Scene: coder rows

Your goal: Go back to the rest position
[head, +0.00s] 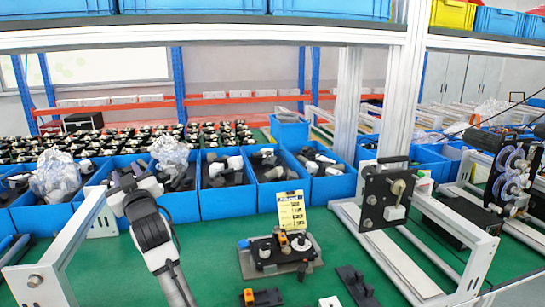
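My gripper (118,180) is at the left, at the far end of my black and white arm, which rises from the bottom edge. It shows in front of the row of blue bins, near a bin at the left. Its fingers are small and blend with the dark parts behind, so I cannot tell whether they are open or shut, or whether they hold anything. The task names no other object.
Blue bins (226,201) with black and white parts line the green table (215,240). A black fixture (278,252) with a yellow card (291,209) stands mid-table. A metal frame (472,246) is right, a white frame (62,250) left. A shelf crosses above.

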